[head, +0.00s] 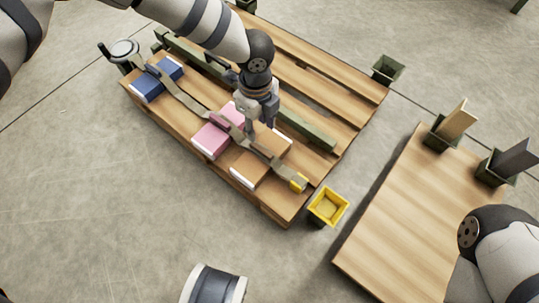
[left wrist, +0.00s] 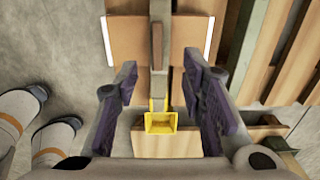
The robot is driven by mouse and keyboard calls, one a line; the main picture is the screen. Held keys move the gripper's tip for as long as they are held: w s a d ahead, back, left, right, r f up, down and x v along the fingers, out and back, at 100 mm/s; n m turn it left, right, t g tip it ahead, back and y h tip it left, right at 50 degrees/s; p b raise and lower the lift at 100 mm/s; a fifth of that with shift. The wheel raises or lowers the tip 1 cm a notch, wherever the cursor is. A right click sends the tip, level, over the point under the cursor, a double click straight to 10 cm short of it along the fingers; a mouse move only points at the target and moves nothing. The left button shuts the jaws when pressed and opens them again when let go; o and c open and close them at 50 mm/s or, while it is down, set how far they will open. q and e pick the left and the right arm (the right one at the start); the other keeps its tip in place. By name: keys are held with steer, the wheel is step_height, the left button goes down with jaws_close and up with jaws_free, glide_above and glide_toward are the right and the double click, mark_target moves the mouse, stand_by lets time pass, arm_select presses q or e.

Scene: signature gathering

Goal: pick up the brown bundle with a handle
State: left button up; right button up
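The brown bundle (head: 254,169) lies on the wooden pallet, at the lower right end of a row, with a grey-brown strap (head: 262,150) over it. In the left wrist view the bundle (left wrist: 195,42) shows ahead, with white edges and the strap down its middle. My left gripper (head: 258,118) is above the row near the pink and brown bundles, partly hiding them. In its wrist view the fingers (left wrist: 160,100) are wide apart on either side of the strap line, with nothing gripped between them. My right gripper is outside the frames.
A pink bundle (head: 212,139) and a blue bundle (head: 158,84) lie in the same row. A yellow bin (head: 327,207) stands by the pallet's corner. A wooden table (head: 400,235) is at the right, with green holders (head: 440,138) beyond. The lower left floor is mostly clear.

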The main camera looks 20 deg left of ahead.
mark_target(261, 149)
arm_select(q)
steer(key=f+b, duration=0.1)
steer(key=f, duration=0.3)
steer(key=f+b, duration=0.2)
steer(key=f, duration=0.1)
steer(key=f+b, duration=0.2)
steer(key=f, duration=0.2)
steer(key=shift+s+d+f, duration=0.25)
steer(key=shift+s+f, duration=0.05)
steer(key=shift+r, duration=0.15)
jaws_close()
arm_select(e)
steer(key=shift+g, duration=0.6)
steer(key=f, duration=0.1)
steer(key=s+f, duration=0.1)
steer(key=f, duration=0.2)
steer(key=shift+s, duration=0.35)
